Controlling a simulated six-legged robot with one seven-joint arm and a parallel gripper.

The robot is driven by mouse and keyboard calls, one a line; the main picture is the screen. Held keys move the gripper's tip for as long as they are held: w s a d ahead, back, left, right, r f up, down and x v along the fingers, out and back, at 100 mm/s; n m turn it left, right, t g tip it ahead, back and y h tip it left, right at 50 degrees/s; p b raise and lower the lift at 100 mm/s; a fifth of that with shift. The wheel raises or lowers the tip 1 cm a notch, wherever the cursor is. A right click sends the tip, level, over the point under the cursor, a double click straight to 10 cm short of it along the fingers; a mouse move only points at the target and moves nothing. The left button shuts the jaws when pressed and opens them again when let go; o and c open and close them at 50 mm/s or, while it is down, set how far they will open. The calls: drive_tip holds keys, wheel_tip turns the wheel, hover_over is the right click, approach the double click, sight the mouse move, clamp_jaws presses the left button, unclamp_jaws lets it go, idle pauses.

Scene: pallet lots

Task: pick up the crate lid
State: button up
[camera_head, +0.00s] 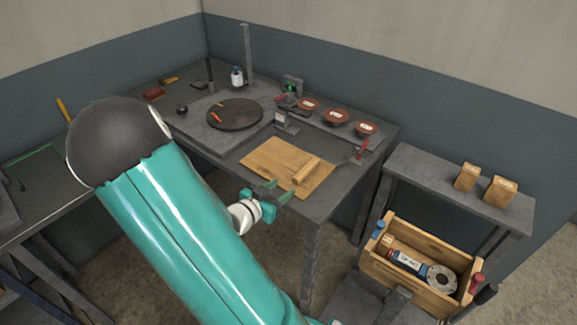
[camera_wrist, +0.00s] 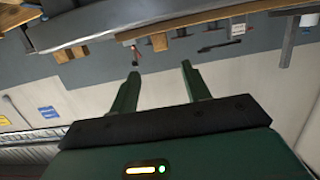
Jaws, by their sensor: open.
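The crate lid (camera_head: 268,160) is a flat, light wooden board with a raised wooden bar across its right part. It lies on the dark table near the front corner in the head view. My gripper (camera_head: 280,190) is open and empty, by the lid's front edge and close to the near end of the bar. I cannot tell its height above the table. In the wrist view the two green fingers (camera_wrist: 160,70) are apart with nothing between them. The wrist view looks tilted or upside down, and I cannot surely pick out the lid there.
A round dark plate (camera_head: 235,114) is behind the lid. Several reddish-brown discs, including one (camera_head: 336,116), line the table's back. A red-handled tool (camera_head: 360,151) lies right of the lid. A wooden tool crate (camera_head: 372,268) and a shelf with two wooden blocks (camera_head: 467,178) stand at right.

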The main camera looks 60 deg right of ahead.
sight(302, 172)
drive_tip(key=x, duration=1.2)
drive_tip(key=shift+w+f, duration=0.15)
drive_tip(key=c, duration=1)
clamp_jaws()
drive_tip(key=shift+d+r, duration=0.1)
drive_tip(key=shift+r, duration=0.1)
